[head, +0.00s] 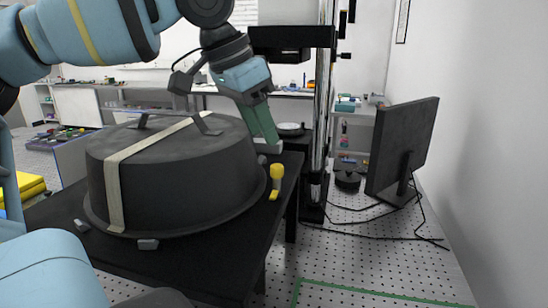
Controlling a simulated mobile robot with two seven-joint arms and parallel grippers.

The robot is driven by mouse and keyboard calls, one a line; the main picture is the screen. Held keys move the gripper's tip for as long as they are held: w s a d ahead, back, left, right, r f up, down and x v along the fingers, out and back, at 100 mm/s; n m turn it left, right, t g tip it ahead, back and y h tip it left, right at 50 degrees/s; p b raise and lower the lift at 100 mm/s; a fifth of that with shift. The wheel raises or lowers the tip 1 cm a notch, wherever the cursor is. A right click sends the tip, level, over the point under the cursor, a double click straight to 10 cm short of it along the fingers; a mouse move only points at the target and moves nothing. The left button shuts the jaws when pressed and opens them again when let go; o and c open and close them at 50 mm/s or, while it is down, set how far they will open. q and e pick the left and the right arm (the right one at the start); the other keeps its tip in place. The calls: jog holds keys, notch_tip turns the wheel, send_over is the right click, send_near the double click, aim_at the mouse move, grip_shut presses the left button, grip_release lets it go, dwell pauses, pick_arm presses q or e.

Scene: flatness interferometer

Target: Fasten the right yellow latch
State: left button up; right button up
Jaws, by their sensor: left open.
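The right yellow latch (276,178) stands upright at the right edge of the dark round cover (180,175), with a rounded knob on top and a small foot at its base. The cover sits on a black table (185,265) with a pale strap across it. My left gripper (268,145) reaches down from above behind the right side of the cover, beyond and above the latch and apart from it in the picture. It is open, and nothing shows between its fingers, which are seen mostly edge-on. My right gripper is not in view.
Small grey clips (148,244) sit along the cover's rim. A monitor (402,148) with loose cables stands on the perforated bench (370,265) at right, whose front part is clear.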

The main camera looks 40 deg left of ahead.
aim_at(277, 166)
pick_arm(q)
jog(key=x, duration=0.7)
jog(key=shift+w+f, duration=0.1)
jog(key=shift+f, duration=0.25)
grip_shut()
